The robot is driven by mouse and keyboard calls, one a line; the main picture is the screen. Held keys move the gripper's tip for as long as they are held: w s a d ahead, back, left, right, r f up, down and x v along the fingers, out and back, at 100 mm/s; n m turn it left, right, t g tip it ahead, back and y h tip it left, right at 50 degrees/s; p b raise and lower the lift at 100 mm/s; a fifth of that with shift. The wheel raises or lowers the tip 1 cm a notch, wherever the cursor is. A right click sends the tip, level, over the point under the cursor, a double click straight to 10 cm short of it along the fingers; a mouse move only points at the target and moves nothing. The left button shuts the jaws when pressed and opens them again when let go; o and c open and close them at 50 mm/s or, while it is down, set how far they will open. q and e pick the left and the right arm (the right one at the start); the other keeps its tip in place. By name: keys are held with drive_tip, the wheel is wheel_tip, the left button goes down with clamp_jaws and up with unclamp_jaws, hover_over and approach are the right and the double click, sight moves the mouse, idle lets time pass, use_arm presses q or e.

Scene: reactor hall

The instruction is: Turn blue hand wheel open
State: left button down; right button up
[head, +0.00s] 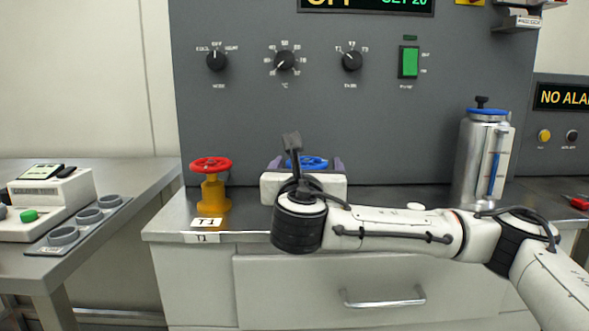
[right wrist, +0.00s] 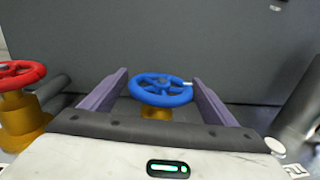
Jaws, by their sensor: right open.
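The blue hand wheel (right wrist: 162,90) sits on a brass-coloured valve body (right wrist: 157,113) in the right wrist view. In the head view the blue hand wheel (head: 307,162) shows behind my right gripper, which hides its valve body. My right gripper (head: 306,162) is open, with one purple finger on each side of the blue wheel. In the right wrist view the fingers of my right gripper (right wrist: 162,85) stand apart from the wheel, with gaps on both sides. I cannot tell whether the fingertips are level with the rim. My left gripper is not in view.
A red hand wheel (head: 211,164) on a yellow valve stands left of the blue one, behind a T1 label. A steel canister (head: 483,155) with a blue top stands to the right. The grey control panel (head: 345,120) rises close behind the wheels.

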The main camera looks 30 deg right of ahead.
drive_tip(key=shift+w+d, duration=0.45)
drive_tip(key=shift+w, duration=0.2)
